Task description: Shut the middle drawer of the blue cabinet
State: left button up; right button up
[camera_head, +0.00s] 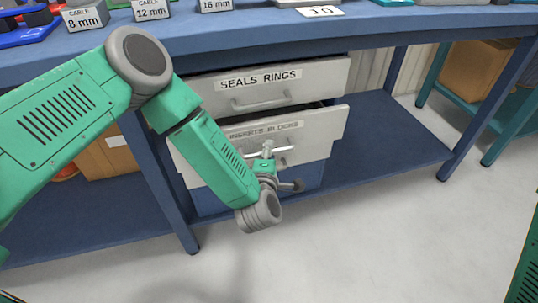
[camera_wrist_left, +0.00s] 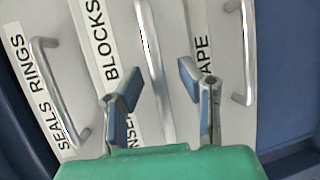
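The blue cabinet (camera_head: 315,175) stands under the bench. Its middle drawer (camera_head: 333,125), labelled INSERTS BLOCKS, has a light grey front standing out from the cabinet, with a dark gap above it. Its bar handle also shows in the left wrist view (camera_wrist_left: 150,55). My left gripper (camera_head: 282,166) is in front of this drawer. In the left wrist view its two fingers are apart, with the middle handle between them in the picture and nothing gripped. Whether they touch the drawer front I cannot tell. My right gripper is out of view.
The SEALS RINGS drawer (camera_head: 325,78) is above the middle one. A drawer whose label ends in APE (camera_wrist_left: 215,75) shows on the other side. Blue bench legs (camera_head: 157,185) flank the cabinet. The pale floor (camera_head: 370,235) in front is clear.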

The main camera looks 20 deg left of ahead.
aim_at(263, 142)
pick_arm(q)
jog(key=shift+a, duration=0.35)
grip_shut()
jog(key=shift+a+f, duration=0.1)
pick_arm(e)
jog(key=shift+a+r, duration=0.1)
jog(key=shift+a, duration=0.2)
pick_arm(q)
jog(key=w, duration=0.1)
jog(key=w+a, duration=0.2)
jog(key=shift+w, duration=0.3)
jog(key=shift+a, duration=0.1)
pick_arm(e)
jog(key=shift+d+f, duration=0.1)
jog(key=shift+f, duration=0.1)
pick_arm(q)
grip_release()
jog(key=shift+w, duration=0.15)
jog(key=v, duration=1.2)
